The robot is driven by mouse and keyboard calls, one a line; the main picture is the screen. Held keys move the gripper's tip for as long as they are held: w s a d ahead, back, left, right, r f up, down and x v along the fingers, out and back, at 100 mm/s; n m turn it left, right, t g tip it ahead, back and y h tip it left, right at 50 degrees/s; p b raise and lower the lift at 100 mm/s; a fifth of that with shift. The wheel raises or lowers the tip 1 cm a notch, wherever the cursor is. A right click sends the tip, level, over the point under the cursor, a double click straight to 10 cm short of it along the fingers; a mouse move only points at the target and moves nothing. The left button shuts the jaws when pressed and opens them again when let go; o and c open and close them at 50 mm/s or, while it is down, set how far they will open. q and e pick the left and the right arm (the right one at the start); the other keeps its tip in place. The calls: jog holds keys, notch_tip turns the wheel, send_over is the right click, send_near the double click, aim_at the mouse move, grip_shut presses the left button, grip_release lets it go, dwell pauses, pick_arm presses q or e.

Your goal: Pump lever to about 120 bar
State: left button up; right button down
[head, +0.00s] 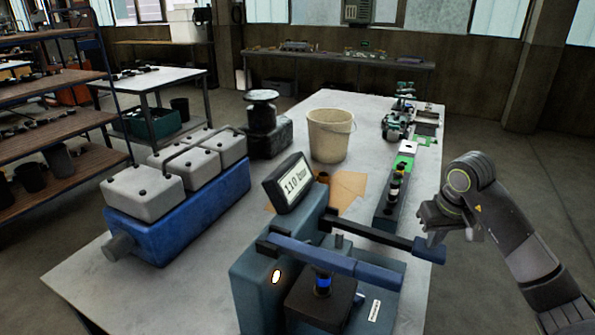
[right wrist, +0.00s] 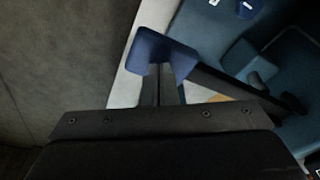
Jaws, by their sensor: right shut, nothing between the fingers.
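The blue-grey test pump (head: 262,270) stands on the near part of the bench. Its display (head: 290,182) reads 110 bar. The black pump lever (head: 375,234) runs out to the right and ends in a blue grip (head: 429,250). My right gripper (head: 433,238) is shut and empty, right at the grip. In the right wrist view the blue grip (right wrist: 160,50) lies just beyond my fingers (right wrist: 167,88) and partly hides their tips; I cannot tell whether they touch. My left gripper is not in view.
A blue engine block (head: 175,215) with grey covers stands at the left. A cream bucket (head: 330,135), a dark round-topped device (head: 263,125) and a narrow tray with small parts (head: 392,203) stand behind the pump. Floor is clear right of the bench.

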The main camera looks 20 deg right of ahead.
jog(key=p+v, duration=0.1)
jog(key=v, duration=0.2)
jog(key=shift+w+d+p, duration=0.15)
jog(key=shift+d+p, duration=0.05)
jog(key=shift+p, duration=0.15)
jog(key=p+v, duration=0.3)
jog(key=p, duration=0.1)
jog(key=shift+w+r, duration=0.3)
jog(key=shift+r, duration=0.15)
dwell(0.3)
